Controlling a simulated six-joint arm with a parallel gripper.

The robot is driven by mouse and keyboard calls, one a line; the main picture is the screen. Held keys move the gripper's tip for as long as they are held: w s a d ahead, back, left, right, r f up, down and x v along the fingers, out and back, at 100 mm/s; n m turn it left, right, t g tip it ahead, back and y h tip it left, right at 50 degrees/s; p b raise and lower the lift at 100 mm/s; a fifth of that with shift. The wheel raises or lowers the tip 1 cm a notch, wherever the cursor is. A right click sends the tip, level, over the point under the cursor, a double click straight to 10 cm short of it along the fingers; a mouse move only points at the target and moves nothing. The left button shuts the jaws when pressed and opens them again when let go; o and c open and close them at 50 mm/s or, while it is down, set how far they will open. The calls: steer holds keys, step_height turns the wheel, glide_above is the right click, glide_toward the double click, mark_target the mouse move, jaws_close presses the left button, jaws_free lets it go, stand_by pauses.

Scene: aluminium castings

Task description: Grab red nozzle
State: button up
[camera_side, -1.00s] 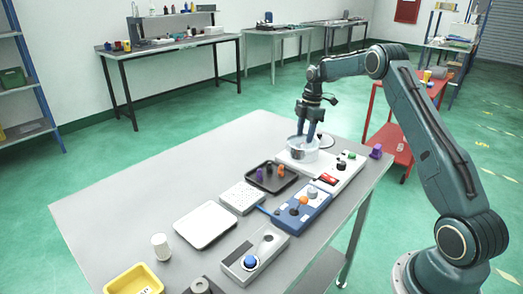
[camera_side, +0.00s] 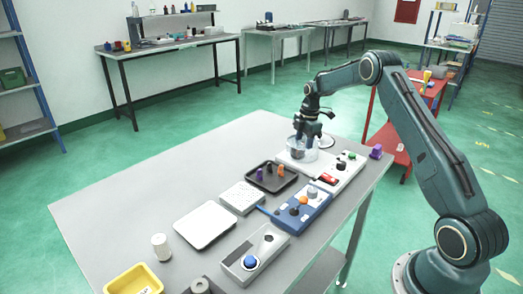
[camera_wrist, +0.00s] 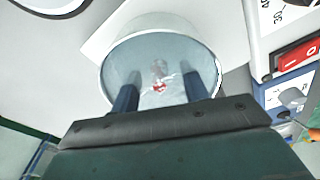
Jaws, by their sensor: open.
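A small red and pale piece (camera_wrist: 160,87), seemingly the red nozzle, lies at the bottom of a round pale pot. In the wrist view it is small and partly blurred. The pot (camera_side: 324,160) stands at the far end of the table, and its rim shows in the wrist view (camera_wrist: 113,48). My gripper (camera_wrist: 160,91) is open, its two dark blue fingers reaching over the pot's opening with the red piece between them in the picture. I cannot tell how deep the tips are. In the side view my gripper (camera_side: 308,138) is above the pot, which hides the red piece.
A white panel (camera_side: 345,172) with a red switch lies beside the pot, close to a blue box (camera_side: 318,203) with knobs. A dark tray (camera_side: 283,184) holds purple and orange pieces. A purple piece (camera_side: 376,151) stands near the table edge. The table's left part is clear.

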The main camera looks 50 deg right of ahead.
mark_target(303, 143)
jaws_close()
steer(key=shift+r, duration=5.05)
